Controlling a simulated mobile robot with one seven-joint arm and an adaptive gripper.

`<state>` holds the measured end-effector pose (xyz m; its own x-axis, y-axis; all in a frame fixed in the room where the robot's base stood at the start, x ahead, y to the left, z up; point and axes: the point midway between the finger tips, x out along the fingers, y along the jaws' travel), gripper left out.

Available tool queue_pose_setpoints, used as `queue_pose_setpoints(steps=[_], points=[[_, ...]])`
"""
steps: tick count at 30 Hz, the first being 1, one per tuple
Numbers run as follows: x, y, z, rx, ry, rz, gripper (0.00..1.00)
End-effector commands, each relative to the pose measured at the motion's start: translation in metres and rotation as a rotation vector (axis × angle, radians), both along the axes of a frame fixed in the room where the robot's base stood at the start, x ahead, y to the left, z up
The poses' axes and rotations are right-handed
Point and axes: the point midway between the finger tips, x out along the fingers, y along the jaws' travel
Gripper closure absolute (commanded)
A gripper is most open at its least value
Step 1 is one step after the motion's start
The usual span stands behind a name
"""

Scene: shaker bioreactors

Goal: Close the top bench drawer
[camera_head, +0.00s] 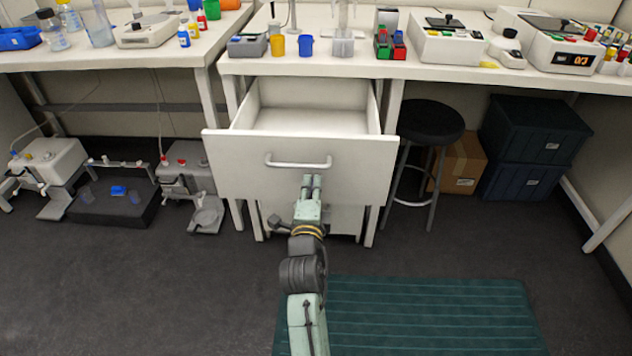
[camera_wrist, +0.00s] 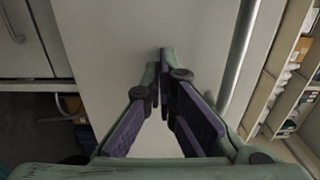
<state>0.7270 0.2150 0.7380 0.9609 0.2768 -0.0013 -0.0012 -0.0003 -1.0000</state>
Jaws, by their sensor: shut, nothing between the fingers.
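The top bench drawer (camera_head: 230,168) is white and stands pulled well out from under the bench, and its inside looks empty. A metal bar handle (camera_head: 298,165) runs across its front; it also shows as a grey bar in the wrist view (camera_wrist: 238,65). My gripper (camera_head: 311,180) is shut and empty, in front of the drawer front just below the handle. In the wrist view my gripper's fingertips (camera_wrist: 166,52) meet against the white drawer front (camera_wrist: 120,50). I cannot tell whether they touch it.
A black stool (camera_head: 430,122) stands right of the drawer, with a cardboard box (camera_head: 462,165) and dark bins (camera_head: 530,145) beyond. Pumps and grey equipment (camera_head: 185,165) sit on the floor at left. A green mat (camera_head: 420,315) lies on the floor. The bench top (camera_head: 350,68) holds lab items.

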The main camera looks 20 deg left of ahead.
Motion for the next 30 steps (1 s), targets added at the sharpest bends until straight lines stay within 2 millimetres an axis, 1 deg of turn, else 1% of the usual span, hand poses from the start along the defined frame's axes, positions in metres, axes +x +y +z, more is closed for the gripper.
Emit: queue_pose_setpoints(steps=[14,17,20,23,26,29,30], points=[[-0.003,0.001,0.0,0.0,0.0,0.0,1.0],[-0.002,0.002,0.0,0.0,-0.001,0.0,1.0],[0.004,0.003,-0.001,0.0,-0.001,-0.001,1.0],[0.016,0.006,-0.001,0.002,-0.002,-0.002,1.0],[0.036,0.011,-0.002,0.001,-0.004,-0.003,1.0],[0.063,0.02,-0.002,0.002,-0.005,-0.002,1.0],[0.076,0.023,-0.003,0.002,-0.005,-0.002,1.0]])
